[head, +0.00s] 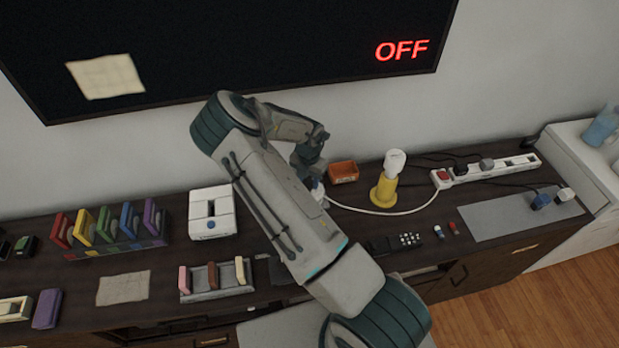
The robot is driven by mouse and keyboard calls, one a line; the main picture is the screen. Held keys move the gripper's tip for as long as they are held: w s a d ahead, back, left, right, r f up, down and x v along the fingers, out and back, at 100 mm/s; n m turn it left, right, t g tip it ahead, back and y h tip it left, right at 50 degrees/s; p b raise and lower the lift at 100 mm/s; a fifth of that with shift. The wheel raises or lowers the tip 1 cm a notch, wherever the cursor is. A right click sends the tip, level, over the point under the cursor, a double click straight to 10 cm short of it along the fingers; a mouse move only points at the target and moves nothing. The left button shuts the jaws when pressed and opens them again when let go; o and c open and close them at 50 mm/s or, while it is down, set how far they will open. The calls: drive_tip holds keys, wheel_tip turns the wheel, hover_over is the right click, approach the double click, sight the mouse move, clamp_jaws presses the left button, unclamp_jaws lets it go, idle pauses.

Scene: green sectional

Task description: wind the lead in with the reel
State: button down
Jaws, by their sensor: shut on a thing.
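A white lead (385,212) lies in a slack curve on the dark cabinet top. It runs from the left end of the white power strip (492,170) to a small white thing under my gripper, which appears to be the reel (318,191). My arm hides most of the reel. My gripper (314,183) points down at it, behind my forearm, and is shut on what seems to be part of the reel. The fingertips are too small and covered to see the exact grip.
An orange box (343,172) stands just right of my gripper. A yellow lamp (384,191) with a white bulb stands behind the lead. A white two-slot device (212,213) and a coloured rack (115,232) stand left. A wall screen (230,50) reads OFF.

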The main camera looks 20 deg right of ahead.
drive_tip(key=c, duration=0.9)
unclamp_jaws()
drive_tip(key=shift+r, duration=0.1)
wheel_tip(320, 180, up, 14)
